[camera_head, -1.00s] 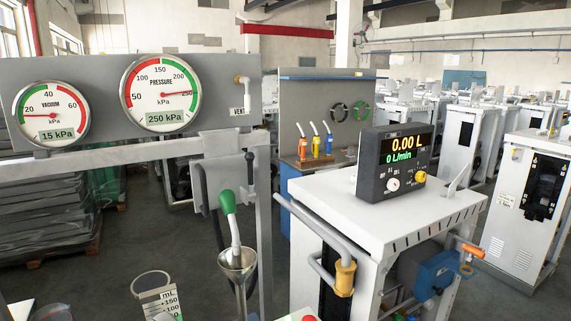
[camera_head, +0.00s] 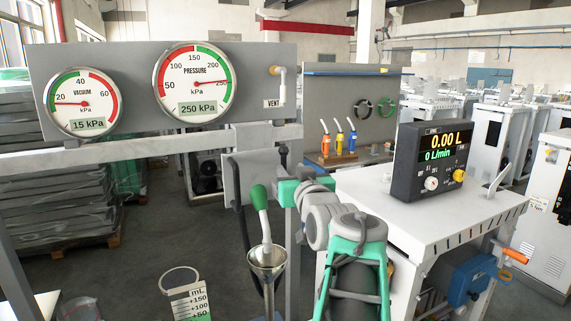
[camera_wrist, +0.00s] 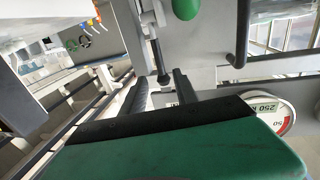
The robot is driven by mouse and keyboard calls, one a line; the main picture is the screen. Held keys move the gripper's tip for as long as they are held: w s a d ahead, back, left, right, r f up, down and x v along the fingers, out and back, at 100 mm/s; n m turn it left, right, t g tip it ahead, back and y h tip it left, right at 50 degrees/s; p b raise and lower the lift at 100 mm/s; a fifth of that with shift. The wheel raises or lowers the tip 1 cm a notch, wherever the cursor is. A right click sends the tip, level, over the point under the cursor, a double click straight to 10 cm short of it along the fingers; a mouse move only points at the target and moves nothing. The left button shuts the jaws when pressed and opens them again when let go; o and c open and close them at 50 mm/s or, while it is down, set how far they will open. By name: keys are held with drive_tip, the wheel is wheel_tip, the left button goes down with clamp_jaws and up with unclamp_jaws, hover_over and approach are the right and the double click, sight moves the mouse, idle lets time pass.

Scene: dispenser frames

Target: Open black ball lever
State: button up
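In the wrist view, which is turned nearly upside down, a dark rod with a thicker dark end, apparently this lever (camera_wrist: 162,76), hangs down. My gripper (camera_wrist: 158,79) is open, with one dark finger on each side of that end. I see no clear contact.
The pressure gauge (camera_head: 194,83) and vacuum gauge (camera_head: 82,102) are on the panel above. A white cabinet with a black display (camera_head: 430,160) stands right.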

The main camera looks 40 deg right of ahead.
sight(284, 162)
drive_tip(key=p+x, duration=0.1)
drive_tip(key=x, duration=0.5)
drive_tip(key=shift+p, duration=0.3)
drive_tip(key=shift+a, duration=0.1)
drive_tip(key=shift+c, duration=0.6)
clamp_jaws()
